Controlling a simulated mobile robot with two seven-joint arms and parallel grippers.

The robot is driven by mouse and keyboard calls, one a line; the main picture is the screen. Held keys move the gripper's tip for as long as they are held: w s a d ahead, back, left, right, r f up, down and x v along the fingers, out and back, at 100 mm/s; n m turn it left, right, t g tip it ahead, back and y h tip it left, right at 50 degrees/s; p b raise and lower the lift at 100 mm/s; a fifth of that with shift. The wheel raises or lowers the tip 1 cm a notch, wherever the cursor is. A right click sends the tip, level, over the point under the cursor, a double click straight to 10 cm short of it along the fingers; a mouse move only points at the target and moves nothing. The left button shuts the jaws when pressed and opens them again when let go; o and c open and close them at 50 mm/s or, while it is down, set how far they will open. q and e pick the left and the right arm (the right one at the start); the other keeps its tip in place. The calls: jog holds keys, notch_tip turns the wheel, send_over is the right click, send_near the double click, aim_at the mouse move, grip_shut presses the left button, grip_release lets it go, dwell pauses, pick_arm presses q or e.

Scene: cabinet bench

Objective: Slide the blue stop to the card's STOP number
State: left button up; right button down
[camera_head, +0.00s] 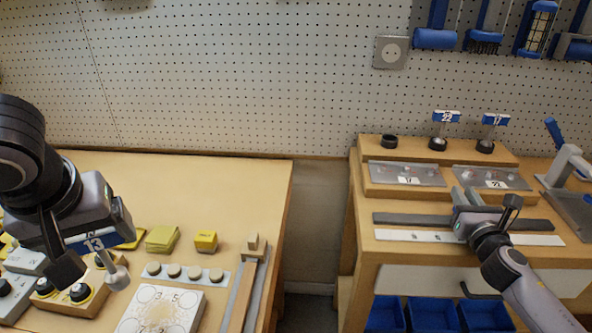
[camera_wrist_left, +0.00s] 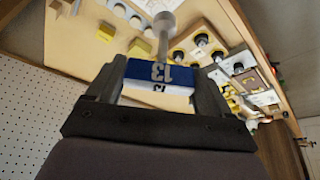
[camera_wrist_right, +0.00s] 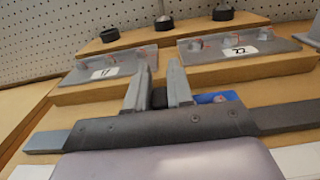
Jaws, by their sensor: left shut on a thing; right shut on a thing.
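My left gripper (camera_wrist_left: 152,85) is shut on a blue-and-white tag (camera_wrist_left: 158,75) marked 13, with a grey post and round foot; the tag also shows in the head view (camera_head: 92,243). It is held in the air over the left bench. My right gripper (camera_head: 463,194) is down at the dark grey rail (camera_head: 400,219) on the right bench, shut on a dark piece (camera_wrist_right: 160,97) between its fingers. A blue part (camera_wrist_right: 216,97), perhaps the stop, shows just right of the fingers and is partly hidden. No STOP number is readable.
A white strip (camera_head: 400,235) lies in front of the rail. Behind it are plates labelled 17 (camera_head: 408,181) and 22 (camera_head: 495,184), and tags 22 (camera_head: 446,117) and 17 (camera_head: 495,119) on stands. A grey lever device (camera_head: 567,165) stands at right. The left bench holds yellow blocks (camera_head: 162,239).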

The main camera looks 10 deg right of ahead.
jog(key=c, duration=1.1)
grip_release()
jog(key=shift+a, duration=0.1)
pick_arm(q)
jog(key=shift+f+b, duration=0.25)
jog(key=shift+b, duration=0.05)
pick_arm(e)
jog(key=v, duration=1.2)
